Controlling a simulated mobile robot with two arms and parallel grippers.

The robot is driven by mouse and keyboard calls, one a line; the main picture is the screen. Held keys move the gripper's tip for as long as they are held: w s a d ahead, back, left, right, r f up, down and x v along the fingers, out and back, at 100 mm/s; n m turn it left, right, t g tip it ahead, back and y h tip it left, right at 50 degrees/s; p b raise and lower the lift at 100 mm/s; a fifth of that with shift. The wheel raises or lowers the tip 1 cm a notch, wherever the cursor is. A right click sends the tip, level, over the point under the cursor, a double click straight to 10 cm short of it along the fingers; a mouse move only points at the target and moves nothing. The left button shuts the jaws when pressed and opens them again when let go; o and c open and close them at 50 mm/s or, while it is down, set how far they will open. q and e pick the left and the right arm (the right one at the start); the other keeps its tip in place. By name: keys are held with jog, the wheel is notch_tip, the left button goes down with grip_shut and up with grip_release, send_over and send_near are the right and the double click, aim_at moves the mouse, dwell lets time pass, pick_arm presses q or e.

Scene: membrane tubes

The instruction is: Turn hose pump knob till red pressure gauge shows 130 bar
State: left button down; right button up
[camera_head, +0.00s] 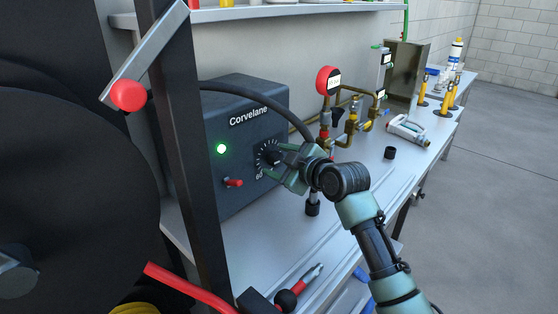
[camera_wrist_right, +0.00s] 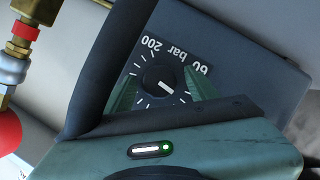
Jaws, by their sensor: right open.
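The dark Corvelane pump box (camera_head: 245,110) stands on the bench with a lit green lamp (camera_head: 221,149) and a red switch (camera_head: 233,183). Its black knob (camera_head: 267,154) sits on a dial on the front face. In the right wrist view the knob (camera_wrist_right: 158,80) has a white pointer line, with "200", "bar" and "60" printed around it. My right gripper (camera_head: 275,165) is open, its fingers (camera_wrist_right: 163,92) on either side of the knob; contact cannot be told. The red pressure gauge (camera_head: 326,80) stands behind, its display too small to read. My left gripper is out of view.
A dark post (camera_head: 185,150) stands at left.

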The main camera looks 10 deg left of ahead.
grip_shut()
jog(key=shift+w+r+m+g+p, duration=0.1)
jog(key=shift+r+m+g+p, duration=0.15)
jog(key=shift+m+p, duration=0.45)
jog(key=shift+m+g+p, duration=0.3)
jog(key=shift+g+p, duration=0.15)
jog(key=shift+p, duration=0.4)
jog(key=shift+d+f+m+g+y+p, duration=0.15)
jog(key=shift+m+g+y+p, duration=0.3)
jog(key=shift+m, duration=0.25)
jog(key=shift+m+g+y, duration=0.35)
jog(key=shift+m, duration=0.35)
grip_release()
